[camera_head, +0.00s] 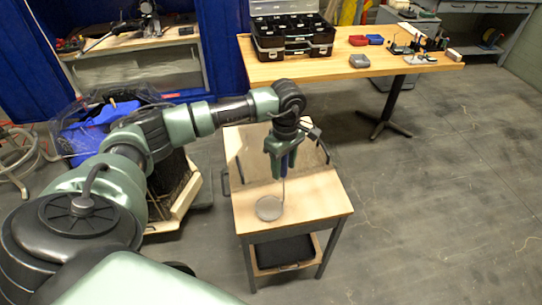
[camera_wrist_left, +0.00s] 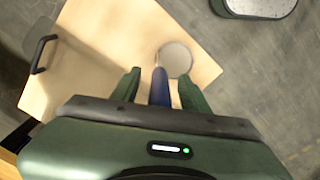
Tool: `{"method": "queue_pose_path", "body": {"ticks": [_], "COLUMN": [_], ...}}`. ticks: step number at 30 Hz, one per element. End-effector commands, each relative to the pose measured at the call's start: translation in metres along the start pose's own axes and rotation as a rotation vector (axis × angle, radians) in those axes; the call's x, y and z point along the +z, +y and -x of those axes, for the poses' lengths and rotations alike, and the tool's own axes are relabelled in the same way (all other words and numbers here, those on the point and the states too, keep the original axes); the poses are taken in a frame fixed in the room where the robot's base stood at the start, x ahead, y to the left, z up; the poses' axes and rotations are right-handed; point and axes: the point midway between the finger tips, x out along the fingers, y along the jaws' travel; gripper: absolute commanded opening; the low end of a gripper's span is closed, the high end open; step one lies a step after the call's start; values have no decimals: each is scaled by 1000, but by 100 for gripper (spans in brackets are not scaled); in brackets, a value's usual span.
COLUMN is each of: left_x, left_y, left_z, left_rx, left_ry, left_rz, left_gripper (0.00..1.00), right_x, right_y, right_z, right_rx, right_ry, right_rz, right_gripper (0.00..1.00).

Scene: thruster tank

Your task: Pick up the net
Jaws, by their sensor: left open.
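The net has a blue handle (camera_head: 284,162), a thin grey shaft and a round grey mesh head (camera_head: 269,208) low over the small wooden cart's top (camera_head: 315,200). In the left wrist view its blue handle (camera_wrist_left: 160,88) stands between the fingers, and the round head (camera_wrist_left: 175,59) shows beyond them. My left gripper (camera_head: 281,170) points down over the cart, its open fingers on either side of the handle. A gap shows beside the handle in the wrist view; whether either finger touches it is unclear. My right gripper is not in view.
The cart has a dark handle (camera_wrist_left: 40,53) on one side and a dark tray (camera_head: 284,252) below. Behind it stands a long wooden workbench (camera_head: 330,68) with an open black toolbox (camera_head: 292,38), red and blue bins and small tools. Clear floor lies to the right.

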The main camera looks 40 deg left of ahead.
Motion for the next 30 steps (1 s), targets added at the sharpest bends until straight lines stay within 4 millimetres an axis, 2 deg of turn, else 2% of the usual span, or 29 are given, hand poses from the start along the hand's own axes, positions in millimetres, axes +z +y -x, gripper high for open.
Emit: {"method": "queue_pose_path", "body": {"ticks": [2,6,7,30], "left_x": [0,0,0,0], "left_y": [0,0,0,0], "left_z": [0,0,0,1], "left_rx": [0,1,1,1], "left_ry": [0,-1,-1,-1], "left_rz": [0,0,0,0], "left_gripper": [45,6,0,0], "right_x": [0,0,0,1], "right_y": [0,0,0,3], "right_z": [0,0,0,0], "right_rx": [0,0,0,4], "right_ry": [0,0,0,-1], "right_rz": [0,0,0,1], "right_gripper": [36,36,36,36]}}
